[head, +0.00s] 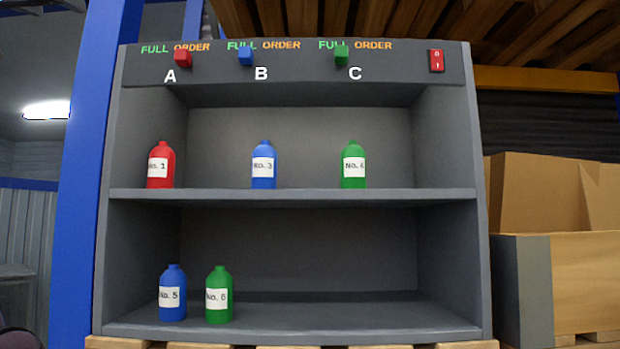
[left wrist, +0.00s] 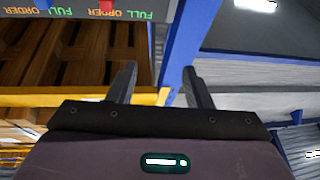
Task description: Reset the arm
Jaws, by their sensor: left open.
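My left gripper (left wrist: 160,74) is open and empty in the left wrist view, its two dark fingers apart, with nothing between them but background. In the head view only a dark bit of my left arm (head: 12,341) shows in the lower left corner, well away from the shelf. The grey shelf unit (head: 470,190) stands ahead. My right gripper is in neither view.
Red (head: 160,178), blue (head: 263,150) and green (head: 353,150) bottles stand on the upper shelf. Another blue (head: 172,279) and green bottle (head: 219,278) stand below. The top panel has red (head: 183,58), blue (head: 246,57) and green (head: 341,55) sliders. A blue post (head: 85,170) borders the left.

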